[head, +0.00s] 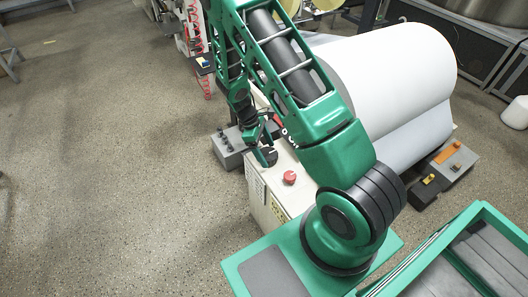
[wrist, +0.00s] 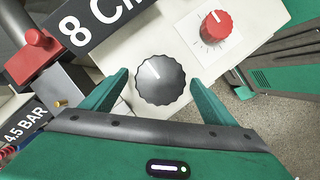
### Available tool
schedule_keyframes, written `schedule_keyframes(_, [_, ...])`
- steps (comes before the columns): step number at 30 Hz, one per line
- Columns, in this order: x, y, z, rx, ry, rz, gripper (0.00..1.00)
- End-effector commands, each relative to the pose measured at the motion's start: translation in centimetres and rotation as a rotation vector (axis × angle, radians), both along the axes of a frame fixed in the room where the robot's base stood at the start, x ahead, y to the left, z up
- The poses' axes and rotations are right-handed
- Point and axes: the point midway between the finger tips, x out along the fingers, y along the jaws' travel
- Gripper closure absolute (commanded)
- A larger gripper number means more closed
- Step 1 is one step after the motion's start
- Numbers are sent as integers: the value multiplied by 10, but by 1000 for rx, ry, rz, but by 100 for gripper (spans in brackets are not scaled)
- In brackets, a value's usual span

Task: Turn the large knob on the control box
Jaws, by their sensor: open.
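The large knob (wrist: 160,81) is dark grey with a ridged rim and a white pointer line. In the wrist view it sits on the cream face of the control box (wrist: 185,28). My gripper (wrist: 158,80) is open, with one green finger on each side of the knob and gaps showing between fingers and knob. I cannot tell how deep the fingertips reach. In the head view the knob (head: 267,155) is partly hidden behind my gripper, on top of the control box (head: 283,209).
A smaller red knob (wrist: 215,25) with a dial scale is on the same face; it also shows in the head view (head: 289,177). A red-handled valve (wrist: 35,48) is at the left. A large white paper roll (head: 400,75) stands beside my arm.

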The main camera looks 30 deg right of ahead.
Motion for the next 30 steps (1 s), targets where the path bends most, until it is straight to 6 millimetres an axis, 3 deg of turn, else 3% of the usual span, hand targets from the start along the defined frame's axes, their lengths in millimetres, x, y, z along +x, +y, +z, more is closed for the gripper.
schedule_keyframes(8, [-1, 0, -1, 0, 0, 0, 20])
schedule_keyframes(13, [0, 0, -1, 0, 0, 0, 58])
schedule_keyframes(14, [0, 0, -1, 0, 0, 0, 61])
schedule_keyframes(16, [0, 7, -1, 1, 0, 1, 61])
schedule_keyframes(30, [0, 0, -1, 2, 2, -31, 61])
